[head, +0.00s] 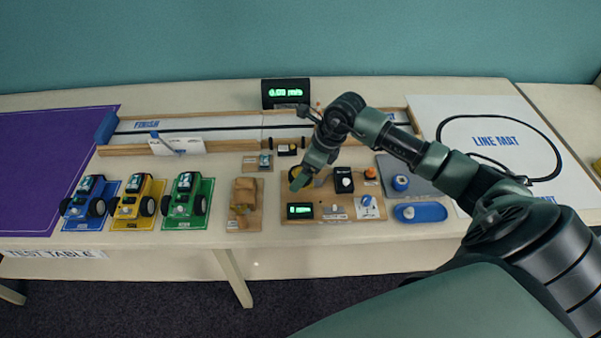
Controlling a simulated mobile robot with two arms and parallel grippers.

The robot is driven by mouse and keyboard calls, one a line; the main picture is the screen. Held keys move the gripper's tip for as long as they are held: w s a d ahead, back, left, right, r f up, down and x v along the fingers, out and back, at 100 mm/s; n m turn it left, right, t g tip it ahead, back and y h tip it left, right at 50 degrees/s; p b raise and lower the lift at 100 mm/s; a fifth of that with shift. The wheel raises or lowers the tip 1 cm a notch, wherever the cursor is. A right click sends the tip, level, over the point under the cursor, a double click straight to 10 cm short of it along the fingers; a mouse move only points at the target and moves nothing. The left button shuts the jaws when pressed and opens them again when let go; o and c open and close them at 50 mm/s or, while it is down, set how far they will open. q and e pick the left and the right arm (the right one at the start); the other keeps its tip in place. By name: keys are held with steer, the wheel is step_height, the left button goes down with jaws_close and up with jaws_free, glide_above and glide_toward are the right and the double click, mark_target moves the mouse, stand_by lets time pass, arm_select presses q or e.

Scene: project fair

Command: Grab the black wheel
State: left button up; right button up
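My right arm reaches in from the right, and its gripper (301,182) points down over the wooden board (290,215) with the controls. A dark round piece (293,173), which looks like a black wheel, shows at the left side of the fingers, partly hidden by them. I cannot tell whether the fingers touch it or how far apart they are. Black wheels also sit on the blue car (88,196), the yellow car (137,198) and the green car (187,197) at the left. My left gripper is not in view.
The board also carries a green-lit display (300,211), a black knob box (344,180) and a white dial (367,205). Behind is a track with a speed display (286,92).

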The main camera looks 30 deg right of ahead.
steer(key=shift+w+a+f, duration=0.1)
steer(key=shift+f, duration=0.3)
steer(key=c, duration=1.4)
steer(key=shift+r, duration=0.15)
